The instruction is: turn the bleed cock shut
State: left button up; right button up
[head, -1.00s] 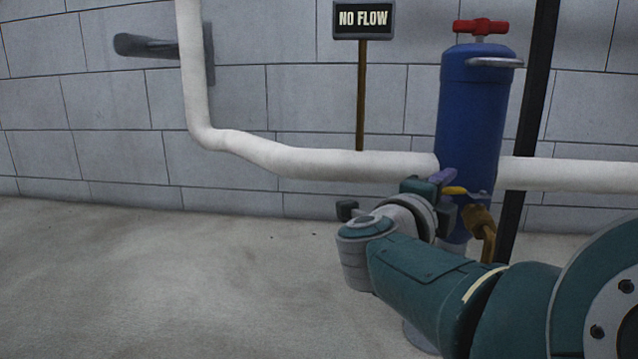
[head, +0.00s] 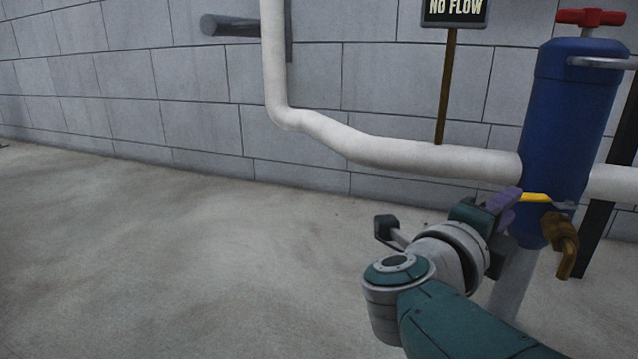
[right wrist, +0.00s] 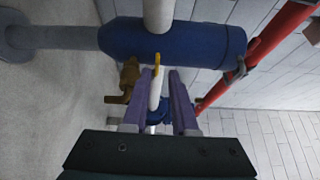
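The bleed cock (head: 562,240) is a brass fitting low on the blue vessel (head: 570,110), with a yellow lever (head: 537,198) pointing left in the head view. In the right wrist view the brass cock (right wrist: 129,80) sits left of the fingers, and its yellow lever (right wrist: 156,63) shows end-on near the fingertips. My right gripper (head: 510,198) has purple fingers close to the lever's end. In the right wrist view the fingers (right wrist: 161,76) are apart, with the lever in line with the gap. I cannot tell whether they touch it. My left gripper is out of view.
A white pipe (head: 400,152) runs along the block wall into the vessel. A "NO FLOW" sign (head: 455,8) stands behind it. A red handle (head: 592,17) tops the vessel. A red pipe (right wrist: 270,40) shows in the right wrist view. The floor at left is clear.

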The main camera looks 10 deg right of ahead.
jog(key=r+n+t+y+p, duration=0.1)
jog(key=r+t+p, duration=0.1)
jog(key=w+d+r+n+t+y+p, duration=0.1)
jog(key=r+t+y+p, duration=0.1)
jog(key=r+p, duration=0.1)
jog(key=w+r+n+t+y+p, duration=0.1)
jog(key=r+p, duration=0.1)
jog(key=shift+w+d+r+n+t+y, duration=0.2)
jog(key=shift+n+t+y, duration=0.1)
jog(key=shift+t, duration=0.1)
grip_shut()
jog(key=s+d+r+n+g+y+p, duration=0.1)
jog(key=s+n+g+y+p, duration=0.65)
jog(key=s+p, duration=0.7)
jog(key=m+y+b, duration=0.1)
jog(key=m+b, duration=0.1)
jog(key=b, duration=0.9)
send_near(546, 199)
jog(key=shift+t, duration=0.45)
jog(key=w+f, duration=0.1)
jog(key=f, duration=0.1)
jog(key=w+f, duration=0.1)
jog(key=w+a+f, duration=0.1)
jog(key=w+f, duration=0.1)
jog(key=shift+f, duration=0.35)
jog(key=shift+a, duration=0.1)
